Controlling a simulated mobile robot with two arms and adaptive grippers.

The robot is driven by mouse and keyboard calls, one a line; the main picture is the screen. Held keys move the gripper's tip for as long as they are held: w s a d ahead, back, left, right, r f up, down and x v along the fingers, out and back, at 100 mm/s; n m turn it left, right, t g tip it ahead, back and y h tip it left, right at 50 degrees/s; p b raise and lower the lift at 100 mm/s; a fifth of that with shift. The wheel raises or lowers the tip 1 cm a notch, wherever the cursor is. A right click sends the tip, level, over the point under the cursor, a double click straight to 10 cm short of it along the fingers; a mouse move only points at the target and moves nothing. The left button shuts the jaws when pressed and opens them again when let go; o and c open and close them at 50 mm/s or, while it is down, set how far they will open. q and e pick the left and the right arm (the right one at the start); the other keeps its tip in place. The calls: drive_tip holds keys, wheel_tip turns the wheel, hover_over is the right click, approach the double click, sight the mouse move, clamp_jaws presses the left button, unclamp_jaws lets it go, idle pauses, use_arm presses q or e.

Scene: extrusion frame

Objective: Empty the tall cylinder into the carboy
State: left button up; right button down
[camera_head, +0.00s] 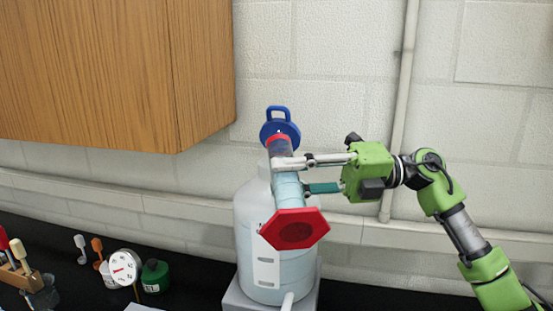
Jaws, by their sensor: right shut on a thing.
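The tall cylinder (287,192) is clear, with pale blue in it, a red collar near its mouth and a red hexagonal base (318,228). It is tilted, its base toward me and its mouth end away, at the neck of the carboy. My right gripper (291,176) is shut on the cylinder's upper part from the right. The carboy (247,222) is whitish, with a pale label and a spout low in front. A blue cap with a loop (279,116) shows behind the cylinder's mouth. The carboy's opening is hidden, and I cannot tell whether liquid is flowing. My left gripper is not in view.
The carboy stands on a grey block (238,298) on the black bench. A wooden cabinet (110,65) hangs at upper left. A round dial (124,267), a green bottle (155,276) and a wooden rack (20,275) are at lower left. The bench's right side looks clear.

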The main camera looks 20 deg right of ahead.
drive_tip(key=shift+w+d+m+p, duration=0.15)
drive_tip(key=shift+w+m+p, duration=0.4)
drive_tip(key=shift+m+p, duration=0.35)
idle(1.0)
drive_tip(key=shift+w+r+m, duration=0.15)
drive_tip(key=shift+r+m, duration=0.85)
idle(2.6)
